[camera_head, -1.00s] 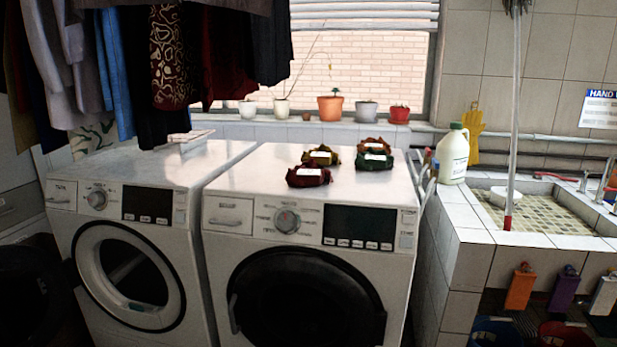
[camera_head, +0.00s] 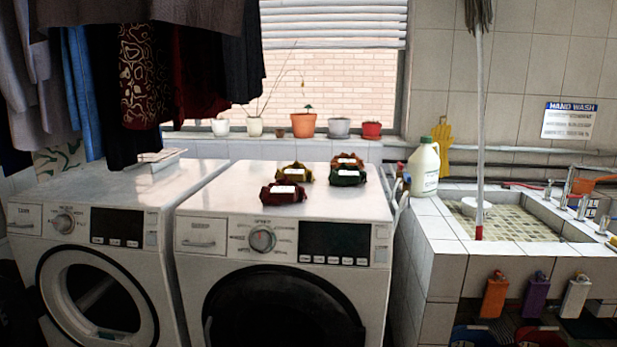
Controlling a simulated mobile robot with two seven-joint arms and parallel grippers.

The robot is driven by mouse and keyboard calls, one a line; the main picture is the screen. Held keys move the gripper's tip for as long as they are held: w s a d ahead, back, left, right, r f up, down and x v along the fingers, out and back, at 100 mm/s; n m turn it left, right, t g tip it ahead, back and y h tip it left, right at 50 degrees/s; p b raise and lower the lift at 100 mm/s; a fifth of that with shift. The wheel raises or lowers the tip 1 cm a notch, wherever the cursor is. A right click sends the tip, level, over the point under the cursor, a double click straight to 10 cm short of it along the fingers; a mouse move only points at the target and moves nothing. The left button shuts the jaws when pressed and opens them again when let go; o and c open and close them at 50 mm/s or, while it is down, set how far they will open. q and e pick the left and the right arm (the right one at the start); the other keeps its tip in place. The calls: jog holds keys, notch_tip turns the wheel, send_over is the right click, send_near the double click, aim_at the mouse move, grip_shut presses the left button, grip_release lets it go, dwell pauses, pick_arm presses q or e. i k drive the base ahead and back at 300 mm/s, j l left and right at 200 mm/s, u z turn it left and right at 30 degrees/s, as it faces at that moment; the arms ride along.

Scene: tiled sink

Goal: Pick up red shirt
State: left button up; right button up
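Several small folded cloth bundles with white labels lie in a group on top of the right washing machine (camera_head: 225,187). The nearest is a dark red folded shirt (camera_head: 284,193). Behind it lie a yellow-brown bundle (camera_head: 294,173), a dark green bundle (camera_head: 348,177) and an orange-brown bundle (camera_head: 347,160). Neither of my grippers is in view, and nothing touches the bundles.
A second washing machine (camera_head: 100,190) stands to the left under hanging clothes (camera_head: 140,80). A white jug (camera_head: 424,168) and a tiled sink (camera_head: 510,222) are at the right. Potted plants (camera_head: 303,124) line the windowsill. The machine top around the bundles is mostly clear.

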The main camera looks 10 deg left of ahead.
aim_at(283, 190)
jog(key=i+j, duration=0.5)
jog(key=i, duration=0.2)
jog(key=i+j, duration=0.5)
jog(key=i, duration=0.15)
